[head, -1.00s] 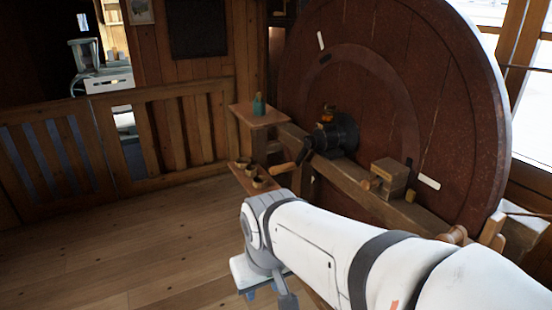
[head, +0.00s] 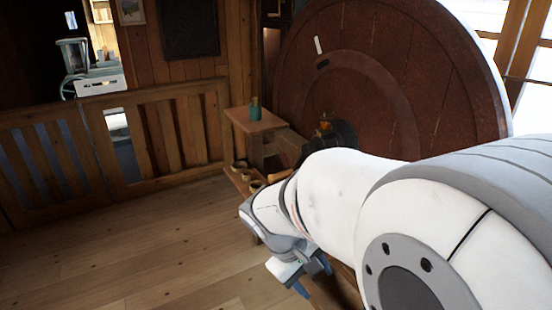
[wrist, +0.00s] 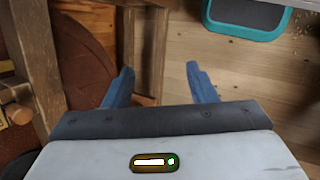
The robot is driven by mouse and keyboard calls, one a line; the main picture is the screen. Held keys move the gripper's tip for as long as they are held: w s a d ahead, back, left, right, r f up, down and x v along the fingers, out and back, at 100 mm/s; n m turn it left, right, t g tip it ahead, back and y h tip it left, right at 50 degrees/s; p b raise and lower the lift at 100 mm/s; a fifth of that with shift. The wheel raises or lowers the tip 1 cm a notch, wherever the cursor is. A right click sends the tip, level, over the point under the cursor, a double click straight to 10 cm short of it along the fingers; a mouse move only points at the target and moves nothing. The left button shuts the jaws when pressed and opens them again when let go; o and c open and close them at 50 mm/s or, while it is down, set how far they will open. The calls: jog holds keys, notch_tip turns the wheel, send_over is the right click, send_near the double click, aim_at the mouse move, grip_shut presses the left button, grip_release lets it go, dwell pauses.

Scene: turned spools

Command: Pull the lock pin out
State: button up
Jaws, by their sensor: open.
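My gripper (wrist: 160,68) is open in the wrist view, its two blue fingers wide apart with nothing between them. In the head view my gripper (head: 313,277) hangs low, beside the lathe's left end. The dark headstock (head: 344,132) sits in front of the big red-brown wheel (head: 400,75), with a small orange-brass part (head: 325,127) on its upper left. I cannot tell whether that part is the lock pin; no pin is clear in either view. My arm hides most of the lathe bed and the lower wheel.
A wooden shelf (head: 265,122) with a teal bottle (head: 255,110) stands left of the headstock. Small bowls (head: 240,166) sit lower. The wrist view shows wooden posts (wrist: 38,60) at left and a teal-rimmed tray (wrist: 284,22) at upper right. Floor (head: 140,245) at left is clear.

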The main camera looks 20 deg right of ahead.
jog(key=w+d+r+n+t+h+p, duration=0.1)
jog(key=w+d+n+h+p, duration=0.2)
jog(key=d, duration=0.5)
jog(key=w+d+r+n+t+h+p, duration=0.1)
jog(key=w+d+n+h+p, duration=0.3)
jog(key=d, duration=0.5)
jog(key=w+d+r+n+t+h+p, duration=0.1)
jog(key=w+d+n+h+p, duration=0.2)
jog(key=w+d+n+h, duration=0.3)
jog(key=shift+w+d+n+t+p, duration=0.15)
jog(key=shift+d+n+t+p, duration=0.2)
jog(key=shift+d, duration=1.35)
jog(key=shift+c, duration=0.3)
grip_shut()
